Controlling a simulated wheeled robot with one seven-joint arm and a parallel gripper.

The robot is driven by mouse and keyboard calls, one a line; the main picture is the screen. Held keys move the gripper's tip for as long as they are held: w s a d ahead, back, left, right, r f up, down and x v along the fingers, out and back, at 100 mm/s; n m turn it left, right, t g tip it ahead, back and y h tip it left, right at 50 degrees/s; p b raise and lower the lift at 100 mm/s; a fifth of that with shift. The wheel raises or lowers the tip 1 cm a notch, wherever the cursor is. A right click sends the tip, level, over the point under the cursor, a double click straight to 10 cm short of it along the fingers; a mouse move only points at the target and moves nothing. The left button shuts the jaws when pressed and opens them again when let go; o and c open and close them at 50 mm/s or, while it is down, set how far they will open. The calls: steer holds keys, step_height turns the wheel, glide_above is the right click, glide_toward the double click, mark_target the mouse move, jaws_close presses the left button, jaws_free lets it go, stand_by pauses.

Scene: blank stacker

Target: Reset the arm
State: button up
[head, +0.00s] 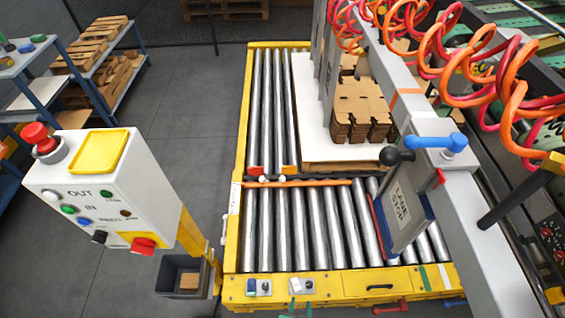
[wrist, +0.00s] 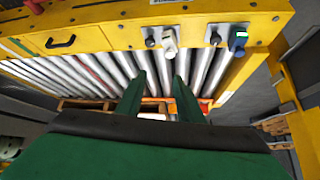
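My gripper (wrist: 159,80) has two green fingers, seen from behind in the wrist view. They stand apart with nothing visible between them. Beyond the tips is the yellow front rail of the roller conveyor (wrist: 110,28), with a white switch (wrist: 169,44) just past the fingertips and a blue switch (wrist: 238,40) to its right. I cannot tell how far the tips are from the rail. In the head view, only green tips of my gripper (head: 300,308) show at the bottom edge, near the white switch (head: 301,285) and blue switch (head: 258,287).
A control box (head: 100,185) with coloured buttons stands left of the conveyor. Stacked cardboard blanks (head: 360,108) sit on a white board over the rollers. A grey beam with a lane stop plate (head: 400,208) and coiled hoses (head: 480,75) overhang the right. Shelves stand far left.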

steer(key=s+a+r+n+t, duration=0.1)
steer(key=s+a+r+t, duration=0.2)
steer(key=r, duration=1.2)
steer(key=s+a+r+n+t+y, duration=0.1)
steer(key=s+a+r+t, duration=0.2)
steer(key=r, duration=1.3)
steer(key=s+t, duration=0.2)
steer(key=s, duration=0.1)
steer(key=shift+s+r+n, duration=0.2)
steer(key=shift+s+n, duration=0.05)
steer(key=shift+n, duration=0.05)
steer(key=shift+a, duration=0.1)
